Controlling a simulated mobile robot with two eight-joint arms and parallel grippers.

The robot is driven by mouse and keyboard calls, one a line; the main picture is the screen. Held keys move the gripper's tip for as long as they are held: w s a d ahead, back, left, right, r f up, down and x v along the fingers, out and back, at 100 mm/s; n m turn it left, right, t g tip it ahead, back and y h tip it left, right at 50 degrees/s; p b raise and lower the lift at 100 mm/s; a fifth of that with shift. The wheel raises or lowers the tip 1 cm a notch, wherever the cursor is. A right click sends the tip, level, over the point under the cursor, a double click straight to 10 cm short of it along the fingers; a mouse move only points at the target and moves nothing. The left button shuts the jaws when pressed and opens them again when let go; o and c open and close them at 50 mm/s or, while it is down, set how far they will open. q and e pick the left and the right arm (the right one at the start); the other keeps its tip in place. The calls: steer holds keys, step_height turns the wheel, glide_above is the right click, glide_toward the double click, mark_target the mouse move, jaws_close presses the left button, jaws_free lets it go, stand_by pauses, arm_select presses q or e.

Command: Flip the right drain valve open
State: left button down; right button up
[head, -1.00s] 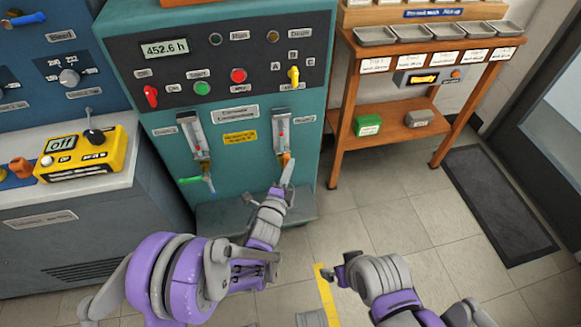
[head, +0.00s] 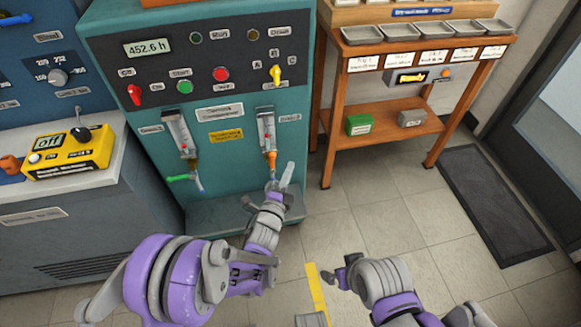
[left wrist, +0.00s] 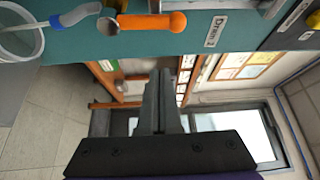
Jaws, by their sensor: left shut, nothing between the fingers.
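The right drain valve's orange handle (head: 270,158) is below the right flow tube on the teal cabinet. It also shows in the left wrist view (left wrist: 152,22), lying in line with its pipe and pale spout, beside the "Drain 2" label (left wrist: 214,28). My left gripper (head: 286,175) is shut and empty, just to the right of and below the handle in the head view. In the left wrist view, the closed fingers (left wrist: 160,95) are apart from the handle. My right gripper (head: 340,277) is low over the floor, its finger gap unclear.
The left drain valve's green handle (head: 178,178) points sideways. A clear cup (left wrist: 22,30) is near the spout in the left wrist view. A wooden bench (head: 326,165) stands right; the floor between is clear.

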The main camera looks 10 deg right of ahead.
arm_select(q)
steer(key=v, duration=0.8)
steer(key=shift+a+r, duration=0.2)
steer(key=shift+a, duration=0.15)
arm_select(e)
steer(key=shift+w+a+r, duration=0.1)
steer(key=shift+a+r, duration=0.15)
steer(key=shift+a, duration=0.05)
arm_select(q)
steer(key=s+a+r+n+g+y, duration=0.25)
steer(key=a+n+y, duration=0.55)
steer(key=a+n, duration=0.65)
steer(key=s+a+n+g+y, duration=0.1)
steer(key=s+a+n+g, duration=0.35)
steer(key=s, duration=0.65)
steer(key=s+a+n+g, duration=0.4)
steer(key=s+a+n, duration=0.15)
steer(key=s, duration=0.55)
step_height(320, 180, up, 24)
steer(key=w+p, duration=0.1)
steer(key=p, duration=2)
steer(key=shift+w+a+f+m+t, duration=0.2)
steer(key=shift+m+t, duration=0.2)
steer(key=shift+m, duration=0.05)
arm_select(e)
step_height(320, 180, up, 24)
steer(key=w+t, duration=0.1)
steer(key=shift+w+r, duration=0.15)
steer(key=shift+w, duration=0.05)
